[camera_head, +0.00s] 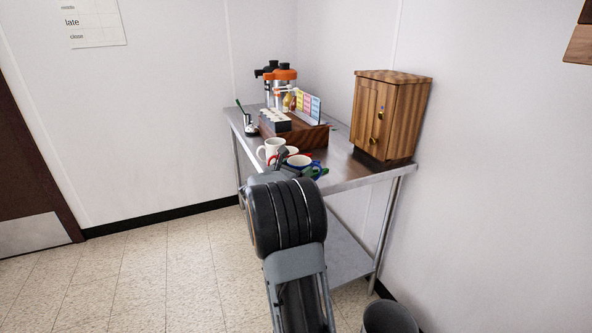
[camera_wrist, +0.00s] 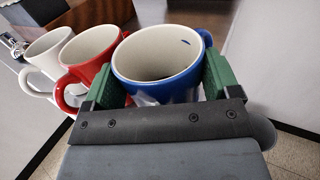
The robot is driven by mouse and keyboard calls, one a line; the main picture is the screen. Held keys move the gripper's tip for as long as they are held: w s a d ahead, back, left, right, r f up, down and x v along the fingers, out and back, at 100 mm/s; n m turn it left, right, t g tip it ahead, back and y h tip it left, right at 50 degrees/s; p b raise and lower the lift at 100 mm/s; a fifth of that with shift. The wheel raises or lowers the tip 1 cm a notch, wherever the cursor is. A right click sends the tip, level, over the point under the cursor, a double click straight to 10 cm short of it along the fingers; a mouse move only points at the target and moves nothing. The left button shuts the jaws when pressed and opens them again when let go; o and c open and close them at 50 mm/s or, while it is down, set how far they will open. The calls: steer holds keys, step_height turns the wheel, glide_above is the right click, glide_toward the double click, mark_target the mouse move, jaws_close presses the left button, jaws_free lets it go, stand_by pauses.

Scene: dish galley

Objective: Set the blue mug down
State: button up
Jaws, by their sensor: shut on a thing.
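The blue mug (camera_wrist: 158,60) has a pale inside and sits upright between the two green fingers of my gripper (camera_wrist: 160,88) in the wrist view. The fingers are shut on its sides, and its blue handle shows at the upper right. In the head view the blue mug (camera_head: 299,161) is at the front edge of the steel table (camera_head: 345,178), partly hidden by my arm. My gripper (camera_head: 312,173) shows there as a bit of green. I cannot tell whether the mug touches the table.
A red mug (camera_wrist: 90,55) stands close left of the blue mug, with a white mug (camera_wrist: 48,52) beyond it. A wooden tray (camera_head: 305,137) with boxes lies behind. A wooden cabinet (camera_head: 388,115) stands at the right. A grey bin (camera_head: 390,318) is on the floor.

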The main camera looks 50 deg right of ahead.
steer(key=shift+f, duration=0.15)
steer(key=o, duration=1.1)
